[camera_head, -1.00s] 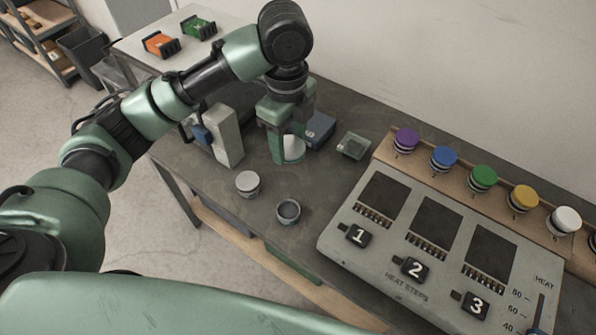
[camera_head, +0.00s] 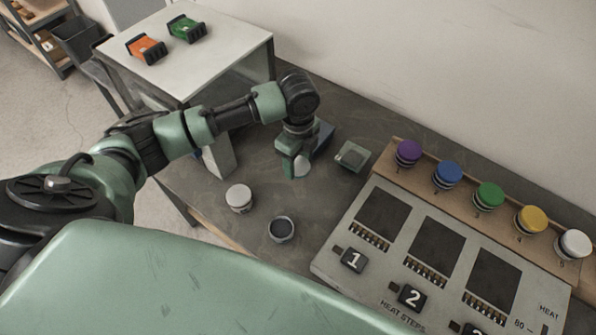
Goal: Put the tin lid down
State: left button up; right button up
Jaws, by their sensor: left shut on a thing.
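The gripper points down, low over the dark bench; I cannot tell whether the lid touches the bench top. An open round tin (camera_head: 282,230) with a dark inside stands on the bench nearer to me, apart from the gripper. A second tin (camera_head: 239,197) with a pale top stands to its left. My right gripper is not in view.
A grey upright block (camera_head: 219,157) stands left. The heat panel (camera_head: 330,262) and coloured knobs fill the right. Bare bench (camera_head: 262,195) lies between gripper and tins.

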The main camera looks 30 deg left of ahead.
aim_at(298, 182)
pick_arm(q)
jog(key=shift+f, duration=2.85)
jog(key=shift+f, duration=0.1)
jog(key=o, duration=1.3)
notch_tip(298, 182, up, 12)
jog(key=shift+r+b, duration=0.15)
jog(key=shift+b, duration=0.15)
